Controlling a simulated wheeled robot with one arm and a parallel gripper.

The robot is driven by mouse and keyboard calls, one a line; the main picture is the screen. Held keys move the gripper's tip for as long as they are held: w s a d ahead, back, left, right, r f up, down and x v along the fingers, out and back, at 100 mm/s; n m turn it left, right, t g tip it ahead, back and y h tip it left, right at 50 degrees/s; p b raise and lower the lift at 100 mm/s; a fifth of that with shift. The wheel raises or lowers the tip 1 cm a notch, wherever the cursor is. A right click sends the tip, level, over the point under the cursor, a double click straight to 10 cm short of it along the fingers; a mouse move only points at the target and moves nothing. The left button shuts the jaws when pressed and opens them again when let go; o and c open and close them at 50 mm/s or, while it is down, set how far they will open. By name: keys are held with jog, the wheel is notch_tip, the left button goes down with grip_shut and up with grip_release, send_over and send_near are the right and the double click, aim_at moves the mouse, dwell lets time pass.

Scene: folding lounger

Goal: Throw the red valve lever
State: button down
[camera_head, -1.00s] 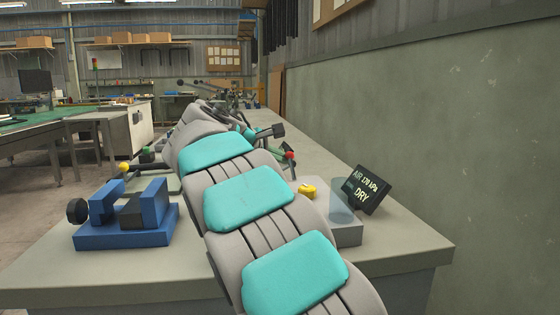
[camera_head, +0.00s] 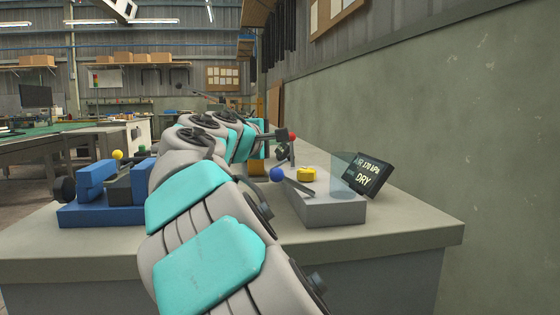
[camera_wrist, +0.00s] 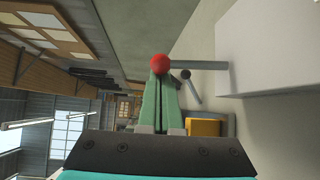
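The red ball knob of the valve lever (camera_head: 292,135) shows in the head view just right of the dark end of my gripper (camera_head: 281,135). In the wrist view the red knob (camera_wrist: 159,63) sits right at the tips of my gripper (camera_wrist: 161,76), with its grey rod (camera_wrist: 201,65) running to the right. The two green fingers lie close together with only a thin dark line between them, and nothing shows held between them. I cannot tell whether the tips touch the knob.
A blue vise (camera_head: 98,205) and a yellow ball (camera_head: 117,154) are left. The bench's front right is clear.

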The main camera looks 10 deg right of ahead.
jog(key=shift+s+d+r+m+t+h+b, duration=0.1)
jog(key=shift+s+m+t+h+b, duration=0.55)
jog(key=shift+b, duration=0.35)
jog(key=shift+s+y, duration=0.15)
jog(key=shift+y, duration=0.1)
jog(key=shift+s+r+b, duration=0.15)
jog(key=shift+s+b, duration=0.1)
jog(key=shift+b, duration=0.05)
jog(key=shift+s, duration=0.1)
